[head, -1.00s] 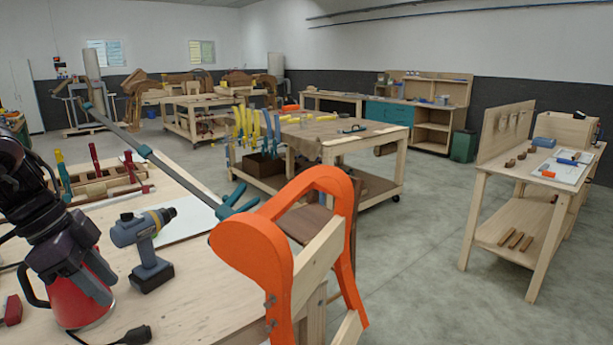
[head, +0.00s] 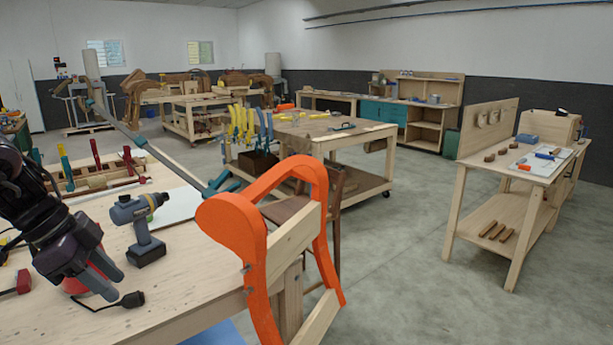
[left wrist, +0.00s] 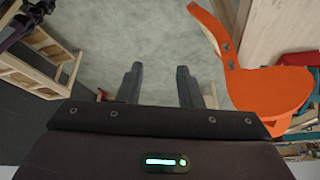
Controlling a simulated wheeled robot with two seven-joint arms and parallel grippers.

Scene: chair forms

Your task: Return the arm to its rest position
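My left arm comes in from the left in the head view. Its gripper (head: 110,282) hangs over the left end of the wooden workbench (head: 190,285), in front of a red object (head: 76,286) that it mostly hides. In the left wrist view the two dark fingers of this gripper (left wrist: 161,75) stand apart, with nothing between them and grey floor beyond. The orange chair form (head: 235,225) is clamped upright at the bench's right end, apart from the gripper in the head view. It also shows at the right of the left wrist view (left wrist: 262,88).
A long bar clamp (head: 165,160) crosses the bench's back. A side table (head: 510,205) stands at the right. Grey floor (head: 400,260) lies open between.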

